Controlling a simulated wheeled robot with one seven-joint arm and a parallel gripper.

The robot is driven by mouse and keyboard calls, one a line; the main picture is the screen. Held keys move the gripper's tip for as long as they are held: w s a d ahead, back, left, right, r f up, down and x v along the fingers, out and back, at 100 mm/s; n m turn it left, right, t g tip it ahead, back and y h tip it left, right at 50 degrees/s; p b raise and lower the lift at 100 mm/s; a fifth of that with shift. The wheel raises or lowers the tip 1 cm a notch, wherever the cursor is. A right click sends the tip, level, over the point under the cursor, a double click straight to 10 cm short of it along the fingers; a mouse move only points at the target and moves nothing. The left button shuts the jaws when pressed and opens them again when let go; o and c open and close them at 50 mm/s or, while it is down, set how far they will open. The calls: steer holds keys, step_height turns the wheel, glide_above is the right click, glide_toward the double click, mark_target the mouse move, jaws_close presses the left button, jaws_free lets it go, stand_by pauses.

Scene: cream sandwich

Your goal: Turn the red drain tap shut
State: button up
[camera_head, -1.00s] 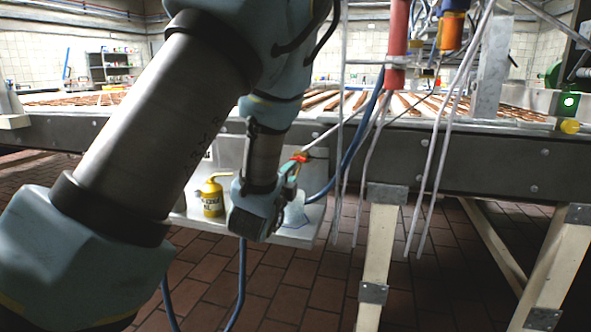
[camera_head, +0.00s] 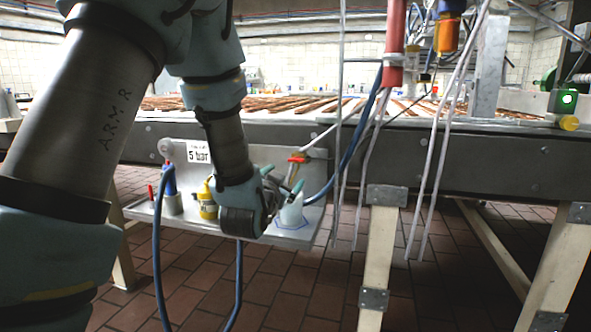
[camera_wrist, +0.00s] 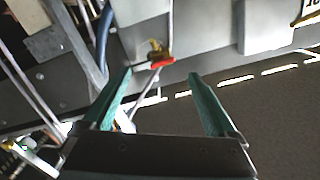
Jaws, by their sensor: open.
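The red drain tap (camera_head: 298,159) sits at the right end of the plate under the long table, just below the table's side. In the wrist view its red handle (camera_wrist: 162,62) and brass body show at the upper middle, by a pale plate. My gripper (camera_head: 284,183) is beside and a little below the tap in the head view. In the wrist view its two teal fingers (camera_wrist: 162,75) are spread wide with nothing between them. The handle appears beyond the fingertips, roughly centred between them. I cannot tell how far the handle is turned.
A shelf (camera_head: 262,237) below holds a yellow oil can (camera_head: 208,202) and a pale container (camera_head: 291,212). A "5 bar" sign (camera_head: 198,156) is on the back plate. A blue hose (camera_head: 347,165) runs close right of the tap. A wooden table leg (camera_head: 377,250) stands further right.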

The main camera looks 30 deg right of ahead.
mark_target(295, 160)
steer(key=w+d+n, duration=0.1)
steer(key=w+d, duration=0.1)
steer(key=w+d+r+n, duration=0.1)
steer(key=w+d+n, duration=0.1)
steer(key=w+d, duration=0.1)
steer(key=w+d+n, duration=0.2)
steer(key=w, duration=0.1)
steer(key=shift+w+d+r+b, duration=0.15)
steer(key=shift+d+r+b, duration=0.1)
steer(key=shift+r+b, duration=0.1)
